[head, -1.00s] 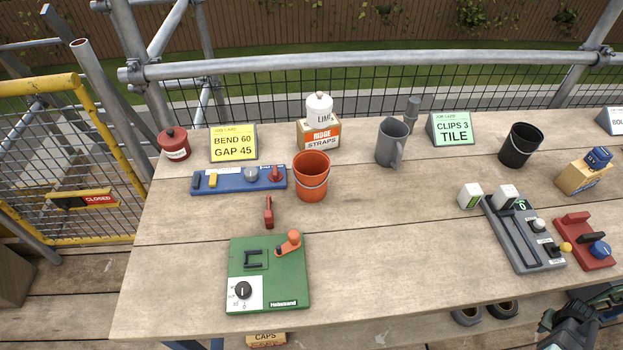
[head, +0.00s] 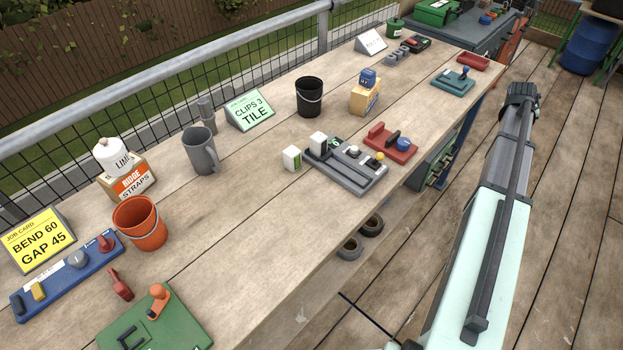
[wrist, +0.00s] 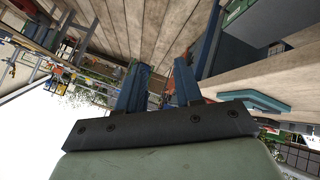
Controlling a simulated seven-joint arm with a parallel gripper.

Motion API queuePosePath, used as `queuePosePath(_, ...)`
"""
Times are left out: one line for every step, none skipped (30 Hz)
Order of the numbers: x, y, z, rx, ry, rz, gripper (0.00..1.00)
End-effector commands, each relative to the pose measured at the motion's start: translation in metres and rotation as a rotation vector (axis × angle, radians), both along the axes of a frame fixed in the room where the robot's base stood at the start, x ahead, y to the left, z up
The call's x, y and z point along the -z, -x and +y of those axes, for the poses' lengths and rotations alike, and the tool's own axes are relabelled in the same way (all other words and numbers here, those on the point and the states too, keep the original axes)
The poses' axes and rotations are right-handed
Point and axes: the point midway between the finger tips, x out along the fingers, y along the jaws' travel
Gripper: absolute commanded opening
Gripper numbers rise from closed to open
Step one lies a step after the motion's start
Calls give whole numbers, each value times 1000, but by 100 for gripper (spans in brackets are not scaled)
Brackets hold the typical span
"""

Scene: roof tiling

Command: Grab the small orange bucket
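The small orange bucket (head: 141,225) stands upright on the wooden bench at the left of the head view, its thin wire handle resting against its side. It sits in front of the ridge straps box and beside the blue tool strip. I cannot make it out in the wrist view. My gripper (wrist: 162,70) shows in the wrist view with its two blue fingers apart and nothing between them. In the head view my arm lies off the bench's front edge at the right, far from the bucket; its fingers cannot be made out there.
A ridge straps box (head: 128,180) with a white lime container (head: 112,157), a grey jug (head: 200,152) and a black bucket (head: 309,97) stand near. A red-handled tool (head: 120,285) and a green board (head: 160,325) lie in front. Bare bench wood lies right of the orange bucket.

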Motion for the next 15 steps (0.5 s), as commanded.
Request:
queuePosePath(-25,-3,-12,13,17,-12,35)
queuePosePath(-38,-4,-16,19,26,-15,35)
queuePosePath(-56,-4,-22,27,38,-21,35)
queuePosePath(-68,-5,-25,33,45,-24,35)
queuePosePath(-80,-5,-27,37,52,-28,35)
queuePosePath(-95,-6,-29,43,60,-31,35)
queuePosePath(-107,-7,-30,45,67,-34,35)
queuePosePath(-118,-8,-29,46,73,-36,35)
queuePosePath(-132,-11,-27,47,78,-37,35)
queuePosePath(-142,-13,-25,45,82,-39,35)
queuePosePath(-151,-15,-21,44,85,-40,35)
queuePosePath(-164,-19,-15,39,89,-40,35)
queuePosePath(-174,-22,-8,34,91,-40,35)
queuePosePath(-183,-27,1,25,92,-39,35)
queuePosePath(-195,-34,16,9,91,-35,35)
